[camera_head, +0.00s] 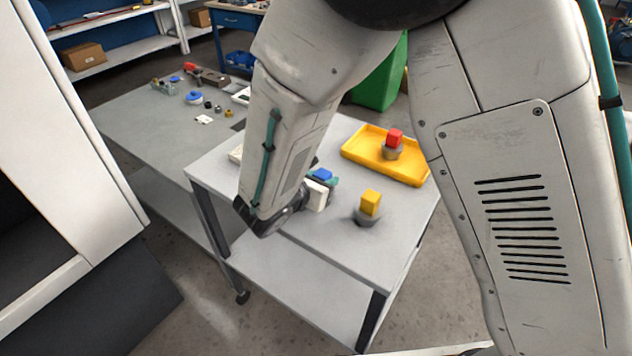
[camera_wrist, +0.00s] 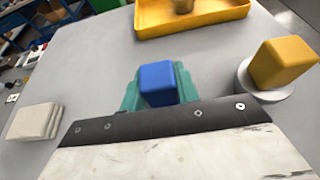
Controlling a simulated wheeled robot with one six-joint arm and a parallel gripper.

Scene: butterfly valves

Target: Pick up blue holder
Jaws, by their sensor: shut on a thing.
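The blue holder (camera_head: 322,174) is a small blue block on the near table, partly hidden by my arm in the head view. In the wrist view the blue holder (camera_wrist: 158,84) sits between the teal fingers of my gripper (camera_wrist: 160,88). My gripper (camera_head: 326,181) is shut on it, low over the grey tabletop. The lower part of the holder and its base are hidden by the fingers and the gripper body. I cannot tell whether it touches the table.
A yellow block on a round grey base (camera_head: 369,204) stands close to the right. A yellow tray (camera_head: 417,178) behind it holds a red block on a round base (camera_head: 394,141). White pads (camera_wrist: 36,121) lie at the left. A longer bench (camera_head: 150,125) with parts adjoins.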

